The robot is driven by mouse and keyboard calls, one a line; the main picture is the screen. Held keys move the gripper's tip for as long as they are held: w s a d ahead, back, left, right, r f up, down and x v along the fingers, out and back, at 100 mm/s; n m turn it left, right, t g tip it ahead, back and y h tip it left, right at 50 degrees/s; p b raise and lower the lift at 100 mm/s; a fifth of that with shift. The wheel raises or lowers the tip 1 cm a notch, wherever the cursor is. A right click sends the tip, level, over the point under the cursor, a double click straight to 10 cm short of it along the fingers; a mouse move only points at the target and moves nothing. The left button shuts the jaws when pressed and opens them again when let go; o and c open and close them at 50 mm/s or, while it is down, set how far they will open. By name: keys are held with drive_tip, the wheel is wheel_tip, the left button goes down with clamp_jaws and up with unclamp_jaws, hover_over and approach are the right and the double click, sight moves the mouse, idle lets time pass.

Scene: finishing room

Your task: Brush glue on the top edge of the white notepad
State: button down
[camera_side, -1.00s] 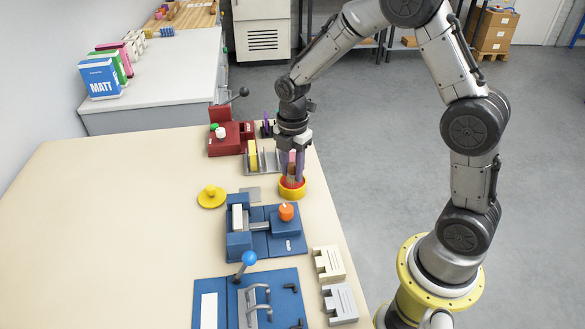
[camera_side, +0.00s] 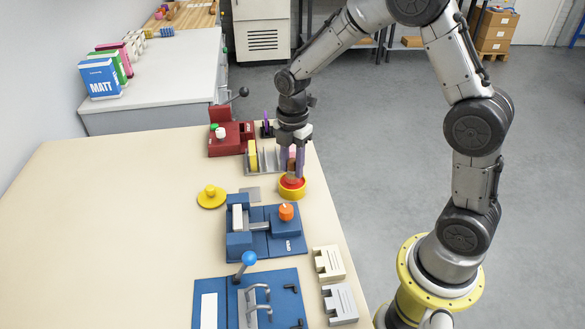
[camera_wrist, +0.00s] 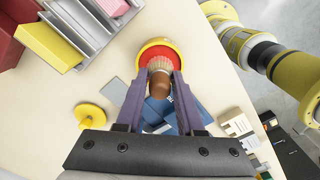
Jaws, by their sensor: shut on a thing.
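My gripper (camera_side: 292,172) is shut on a brush (camera_wrist: 159,84) with a brown handle and pale bristles, which point down. The bristles are over or in a round yellow-rimmed pot (camera_side: 303,190) with red inside; I cannot tell whether they touch the red. The pot also shows ahead of the fingers in the wrist view (camera_wrist: 143,48). A white block, which looks like the white notepad (camera_side: 237,217), stands in a blue clamp fixture (camera_side: 262,243) nearer the camera than the pot. In the wrist view the fixture is partly hidden by the brush and fingers.
A yellow knobbed lid (camera_side: 211,197) lies left of the pot. A grey slotted rack (camera_side: 264,163) and a red lever device (camera_side: 230,139) stand behind. A blue jig (camera_side: 250,303) and pale notched blocks (camera_side: 329,263) are in front. The table's left side is clear.

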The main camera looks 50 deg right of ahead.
sight(292, 160)
drive_tip(key=shift+r, duration=2.8)
